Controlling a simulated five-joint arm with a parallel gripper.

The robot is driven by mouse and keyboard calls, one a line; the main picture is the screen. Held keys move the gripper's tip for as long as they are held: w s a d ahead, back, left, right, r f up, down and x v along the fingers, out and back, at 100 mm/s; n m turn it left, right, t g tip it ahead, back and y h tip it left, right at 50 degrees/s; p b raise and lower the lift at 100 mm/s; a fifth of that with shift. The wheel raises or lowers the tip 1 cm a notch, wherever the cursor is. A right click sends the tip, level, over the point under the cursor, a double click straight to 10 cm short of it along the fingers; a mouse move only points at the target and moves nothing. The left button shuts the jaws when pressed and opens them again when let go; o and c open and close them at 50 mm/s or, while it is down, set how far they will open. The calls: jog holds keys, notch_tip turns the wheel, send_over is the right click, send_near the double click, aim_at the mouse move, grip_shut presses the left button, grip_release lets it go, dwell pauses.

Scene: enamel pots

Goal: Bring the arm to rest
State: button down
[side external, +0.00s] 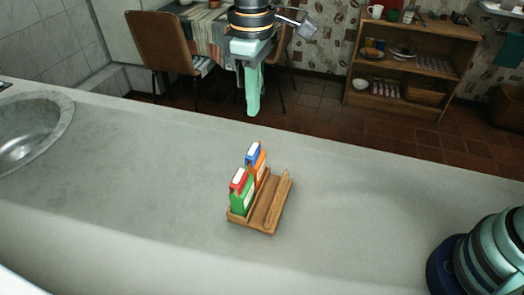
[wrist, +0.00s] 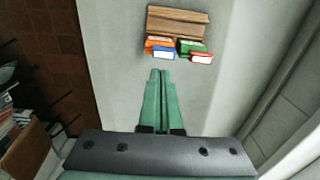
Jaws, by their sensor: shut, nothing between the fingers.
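My gripper (side external: 253,112) hangs above the far side of the counter in the side external view, its green fingers pointing down. In the wrist view the fingers (wrist: 160,74) are together with nothing between them. A wooden rack (side external: 272,212) stands on the counter below and in front of my gripper, apart from it. A green carton with a red top (side external: 241,196) and an orange carton with a blue top (side external: 257,165) stand upright in the rack's left part. The rack (wrist: 178,20) and both cartons also show beyond the fingertips in the wrist view.
The grey counter (side external: 130,170) is clear around the rack. A round sink (side external: 30,130) is at the left. A dark blue and teal object (side external: 490,255) is at the lower right. Behind the counter are a chair (side external: 160,45), a table and a wooden shelf (side external: 400,100).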

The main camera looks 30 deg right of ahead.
jog(key=s+d+r+m+t, duration=0.1)
jog(key=s+d+r+m, duration=0.15)
jog(key=d, duration=0.45)
jog(key=s+d+r+m+t, duration=0.1)
jog(key=d+r+m, duration=0.1)
jog(key=d+r, duration=0.35)
jog(key=s+d+f+m+t, duration=0.1)
jog(key=s+d+f+m, duration=0.1)
jog(key=s+d, duration=0.2)
jog(key=s+d+f+m+t, duration=0.2)
jog(key=s+d, duration=0.3)
jog(key=d, duration=0.4)
jog(key=shift+f+t, duration=0.2)
jog(key=shift+t, duration=0.1)
jog(key=shift+s+m, duration=0.1)
jog(key=shift+m, duration=0.15)
